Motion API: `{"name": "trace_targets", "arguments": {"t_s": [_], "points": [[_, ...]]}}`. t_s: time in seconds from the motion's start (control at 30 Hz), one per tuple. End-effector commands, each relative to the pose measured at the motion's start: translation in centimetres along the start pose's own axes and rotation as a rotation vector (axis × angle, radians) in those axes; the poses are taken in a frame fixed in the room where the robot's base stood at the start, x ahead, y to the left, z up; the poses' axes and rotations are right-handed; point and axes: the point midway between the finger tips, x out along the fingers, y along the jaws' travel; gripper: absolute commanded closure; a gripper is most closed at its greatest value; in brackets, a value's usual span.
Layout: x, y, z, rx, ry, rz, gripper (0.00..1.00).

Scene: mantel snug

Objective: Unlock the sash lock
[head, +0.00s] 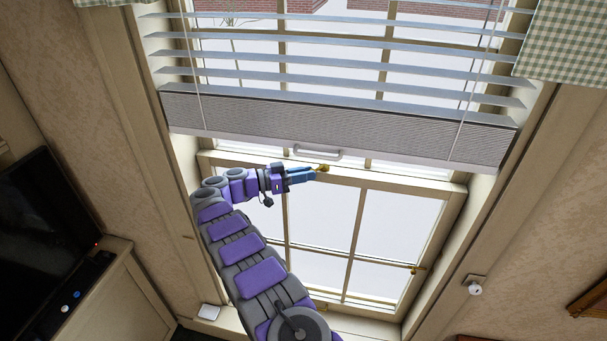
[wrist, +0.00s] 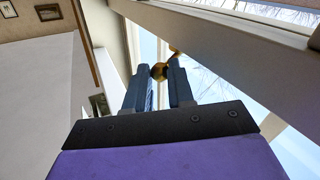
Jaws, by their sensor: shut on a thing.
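The sash lock is a small brass piece (head: 322,168) on the meeting rail of the window, just below the blind. It also shows in the wrist view as a round brass knob (wrist: 158,71) between the fingertips. My gripper (head: 312,171) reaches in from the left along the rail, and its blue fingers are shut on the brass piece. In the wrist view my gripper (wrist: 161,75) has a finger on each side of the knob. The fingers hide part of the lock, so I cannot tell how far its lever is turned.
A slatted blind (head: 335,125) with a grey bottom rail and a handle (head: 318,153) hangs just above the lock. Cords hang at both sides. A brass fitting (head: 417,269) is on the sash's lower right. A dark television (head: 45,255) stands at left.

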Motion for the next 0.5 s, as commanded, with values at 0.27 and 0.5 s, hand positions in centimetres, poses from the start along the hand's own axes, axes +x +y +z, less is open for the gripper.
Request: {"name": "trace_targets", "arguments": {"t_s": [0.27,0.5], "points": [[-0.08,-0.32,-0.14,0.002,-0.004,0.024,1.00],[-0.16,-0.47,-0.16,0.002,-0.004,0.040,1.00]]}}
